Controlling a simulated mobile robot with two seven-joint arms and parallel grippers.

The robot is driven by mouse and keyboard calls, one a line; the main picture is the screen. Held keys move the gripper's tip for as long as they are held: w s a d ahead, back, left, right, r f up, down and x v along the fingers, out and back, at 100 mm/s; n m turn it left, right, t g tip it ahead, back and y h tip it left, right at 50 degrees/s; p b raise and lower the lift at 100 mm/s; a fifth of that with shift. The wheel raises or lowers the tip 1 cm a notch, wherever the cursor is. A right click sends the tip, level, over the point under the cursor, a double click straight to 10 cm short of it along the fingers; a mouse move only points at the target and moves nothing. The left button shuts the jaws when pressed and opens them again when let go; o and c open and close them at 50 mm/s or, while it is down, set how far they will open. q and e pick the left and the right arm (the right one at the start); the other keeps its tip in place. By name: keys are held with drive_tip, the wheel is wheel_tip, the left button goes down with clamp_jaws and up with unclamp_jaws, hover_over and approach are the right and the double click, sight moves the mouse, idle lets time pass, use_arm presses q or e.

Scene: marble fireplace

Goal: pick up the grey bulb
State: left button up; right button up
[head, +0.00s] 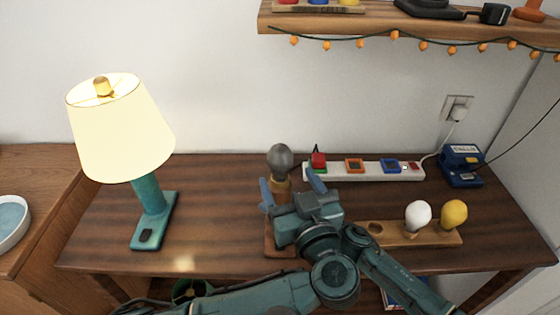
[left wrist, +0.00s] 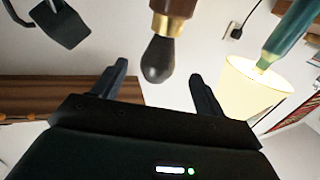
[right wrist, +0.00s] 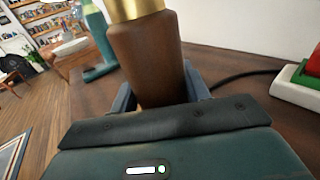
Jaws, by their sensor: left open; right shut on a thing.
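The grey bulb (head: 280,158) stands upright in a brass collar on a brown wooden post (head: 279,187), left of the power strip. In the left wrist view the bulb (left wrist: 157,60) appears upside down, its rounded end between the open fingers of my left gripper (left wrist: 160,70), with no clear contact. In the head view my left gripper (head: 287,176) has its fingers spread on either side of the post and bulb. My right gripper (right wrist: 160,84) is shut on the wooden post (right wrist: 150,60) below the collar; it is mostly hidden in the head view.
A lit table lamp (head: 148,205) stands at the left. A white bulb (head: 418,216) and a yellow bulb (head: 454,214) stand on a wooden holder (head: 385,236) at the right. A power strip (head: 345,178) lies behind. A shelf (head: 400,22) hangs above.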

sight(277, 156)
use_arm(q)
drive_tip(key=x, duration=0.8)
drive_tip(key=shift+d+r, duration=0.1)
drive_tip(key=shift+r, duration=0.05)
drive_tip(key=c, duration=1.1)
